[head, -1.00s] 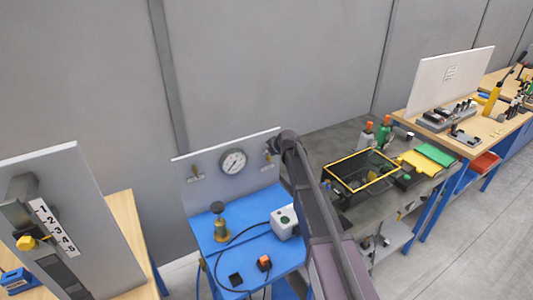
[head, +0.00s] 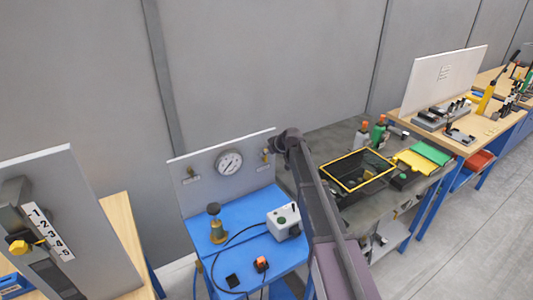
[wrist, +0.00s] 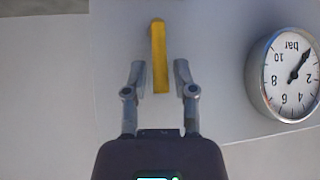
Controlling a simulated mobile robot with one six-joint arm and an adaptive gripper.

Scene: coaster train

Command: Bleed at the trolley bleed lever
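A yellow lever (wrist: 159,55) stands out from a grey upright panel in the wrist view. It hangs between the fingertips of my gripper (wrist: 160,76), with a gap on each side. My gripper is open and not visibly touching it. A round pressure gauge (wrist: 288,74) shows upside down at the right, its needle below the 2 mark. In the head view the gauge (head: 229,162) is on the panel (head: 205,160), with a small lever (head: 266,156) right of it beside the end of my arm. My fingers cannot be made out there.
A second lever (head: 191,171) is at the panel's left. Below is a blue trolley top (head: 205,232) with a brass fitting (head: 217,230), a white box (head: 283,221) and a cable. A grey bench with a yellow-rimmed crate (head: 341,158) stands close on the right.

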